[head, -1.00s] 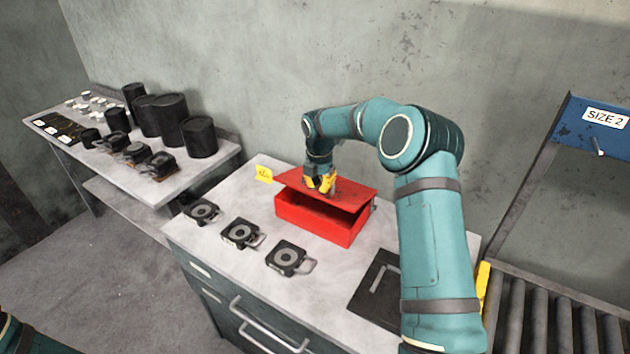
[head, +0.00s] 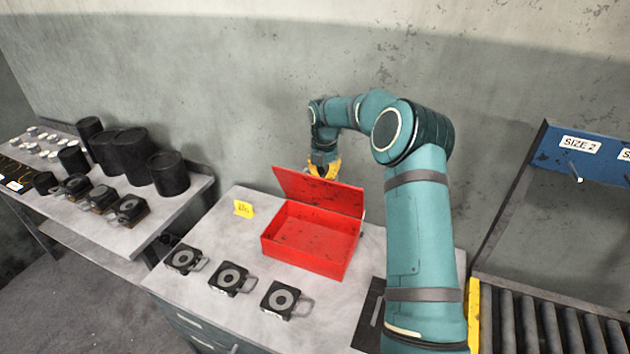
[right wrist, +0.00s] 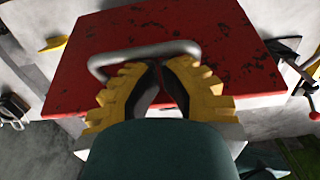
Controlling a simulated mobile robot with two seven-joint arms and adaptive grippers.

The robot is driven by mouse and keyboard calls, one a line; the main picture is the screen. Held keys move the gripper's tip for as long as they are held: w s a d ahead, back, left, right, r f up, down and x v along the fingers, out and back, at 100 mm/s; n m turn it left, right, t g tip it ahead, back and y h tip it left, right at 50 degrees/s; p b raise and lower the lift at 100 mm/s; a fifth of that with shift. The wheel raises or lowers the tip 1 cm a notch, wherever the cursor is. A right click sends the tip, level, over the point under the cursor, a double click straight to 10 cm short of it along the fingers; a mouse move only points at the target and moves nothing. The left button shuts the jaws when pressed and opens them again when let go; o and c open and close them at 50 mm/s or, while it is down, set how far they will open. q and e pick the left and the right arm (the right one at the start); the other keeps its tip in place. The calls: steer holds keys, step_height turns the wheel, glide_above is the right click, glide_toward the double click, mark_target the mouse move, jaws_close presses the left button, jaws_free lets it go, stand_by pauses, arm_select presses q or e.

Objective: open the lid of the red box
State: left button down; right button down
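The red box (head: 309,265) stands on the grey workbench, with its empty inside showing. Its lid (head: 318,194) stands raised and tilted at the back side of the box. My right gripper (head: 323,170), with yellow fingers, is behind the lid's upper edge, its tips partly hidden. In the right wrist view, the fingers (right wrist: 163,66) are close together, with their tips at the metal handle (right wrist: 150,53) on the lid's outer face (right wrist: 230,50). The handle bar is not clearly between the fingers. My left gripper is not in view.
Several black dies with handles (head: 230,278) lie in front of the box. A yellow tag (head: 243,208) stands left of it. Black cylinders (head: 126,152) stand on the left table. A roller conveyor (head: 545,325) and blue sign panel (head: 580,155) are at right.

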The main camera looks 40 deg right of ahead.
steer(key=shift+w+d+r, duration=0.1)
steer(key=shift+w+d, duration=0.25)
steer(key=shift+d, duration=0.3)
steer(key=shift+w+d+r, duration=0.1)
steer(key=shift+w+d, duration=0.2)
steer(key=shift+d, duration=0.35)
steer(key=shift+r, duration=0.1)
step_height(320, 180, up, 12)
steer(key=shift+s+a, duration=0.15)
steer(key=shift+a, duration=0.1)
